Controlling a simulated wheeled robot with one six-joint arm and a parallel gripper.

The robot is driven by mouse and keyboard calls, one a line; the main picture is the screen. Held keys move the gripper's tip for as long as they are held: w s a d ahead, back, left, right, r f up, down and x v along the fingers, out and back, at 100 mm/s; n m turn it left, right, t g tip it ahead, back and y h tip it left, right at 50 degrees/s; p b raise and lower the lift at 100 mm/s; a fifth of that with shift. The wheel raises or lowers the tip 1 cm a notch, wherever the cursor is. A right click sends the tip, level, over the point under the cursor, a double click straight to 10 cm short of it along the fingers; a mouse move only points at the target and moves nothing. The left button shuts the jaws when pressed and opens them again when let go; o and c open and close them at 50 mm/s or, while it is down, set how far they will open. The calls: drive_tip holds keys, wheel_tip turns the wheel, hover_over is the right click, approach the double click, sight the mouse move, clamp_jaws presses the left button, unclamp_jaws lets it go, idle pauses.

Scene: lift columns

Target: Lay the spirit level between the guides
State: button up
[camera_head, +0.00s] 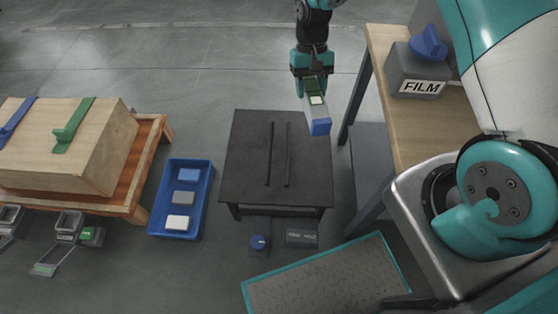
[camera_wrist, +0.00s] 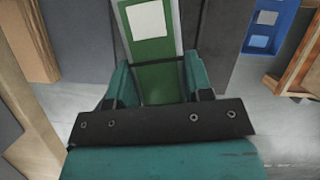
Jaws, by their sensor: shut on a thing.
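My gripper (camera_head: 311,86) is shut on the spirit level (camera_head: 319,123), a long bar with a blue end, pale sides and a green top with a white patch. In the wrist view the level (camera_wrist: 150,50) runs away from between the teal fingers (camera_wrist: 160,85). It is held in the air near the right back of a low black table (camera_head: 244,150). The guides are two thin dark parallel rails, the left guide (camera_head: 269,153) and the right guide (camera_head: 288,154), on the table top. The strip between them is empty. The level is right of both guides in the head view.
A blue tray (camera_head: 151,224) with several small blocks stands left of the table. A wooden bench (camera_head: 378,55) with a FILM box (camera_head: 416,75) is at the right. A wooden crate (camera_head: 75,135) sits far left. A teal-edged mat (camera_head: 330,280) lies in front.

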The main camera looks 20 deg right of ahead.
sight(279, 156)
drive_tip(key=w+a+f+m+b, duration=0.1)
drive_tip(key=w+a+f+b, duration=0.2)
drive_tip(key=f+b, duration=0.55)
drive_tip(key=w+a+f+m+b, duration=0.1)
drive_tip(key=w+a+f+b, duration=0.3)
drive_tip(key=b, duration=0.8)
drive_tip(key=shift+y, duration=0.4)
drive_tip(key=f+b, duration=0.3)
drive_tip(key=f, duration=0.4)
drive_tip(key=f+b, duration=0.3)
drive_tip(key=f, duration=0.3)
drive_tip(key=d+f+b, duration=0.1)
drive_tip(key=f+b, duration=0.2)
drive_tip(key=f, duration=0.4)
drive_tip(key=shift+s+f+b, duration=0.1)
drive_tip(key=shift+f+b, duration=0.2)
drive_tip(key=shift+b, duration=0.05)
drive_tip(key=shift+r, duration=0.15)
drive_tip(key=o, duration=1.1)
drive_tip(key=shift+o, duration=0.2)
